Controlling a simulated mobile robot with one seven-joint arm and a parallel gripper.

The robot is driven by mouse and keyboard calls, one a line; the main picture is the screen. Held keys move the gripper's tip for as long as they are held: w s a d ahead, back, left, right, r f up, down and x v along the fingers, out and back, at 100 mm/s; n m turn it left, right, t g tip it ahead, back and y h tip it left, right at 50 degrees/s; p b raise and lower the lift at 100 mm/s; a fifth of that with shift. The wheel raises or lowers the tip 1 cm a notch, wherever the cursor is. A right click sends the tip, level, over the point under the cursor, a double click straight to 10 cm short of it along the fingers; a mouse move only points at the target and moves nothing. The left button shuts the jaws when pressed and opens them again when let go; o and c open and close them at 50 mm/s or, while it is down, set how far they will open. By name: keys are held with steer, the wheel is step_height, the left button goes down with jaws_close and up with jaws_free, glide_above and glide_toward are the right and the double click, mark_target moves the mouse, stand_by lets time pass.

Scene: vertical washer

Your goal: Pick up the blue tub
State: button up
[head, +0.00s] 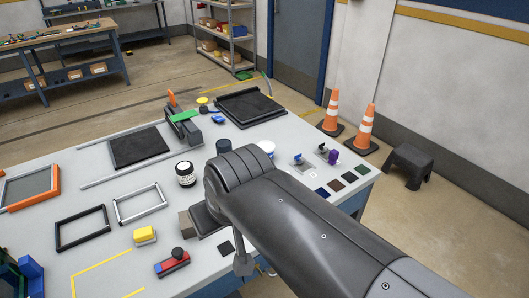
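My arm crosses the table from the lower right. The gripper (242,264) is over the front part of the table, partly hidden by my own arm. Only a dark finger-like part shows clearly, so its opening and anything between the fingers cannot be made out. A small dark blue cylindrical container (224,146) stands just behind my wrist. A white and blue round tub (267,146) stands to its right, its lower part hidden by my arm. I cannot tell for sure which of them is the blue tub. The gripper is nearer the front edge than both.
The grey table (105,190) holds a white jar with a black lid (185,174), a yellow block (145,234), a red and blue block with a black knob (172,262), empty frames and dark trays. Orange cones (367,130) and a dark stool (408,165) stand on the floor beyond.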

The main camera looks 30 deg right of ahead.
stand_by(0.3)
steer(key=o, duration=1.1)
steer(key=shift+o, duration=0.2)
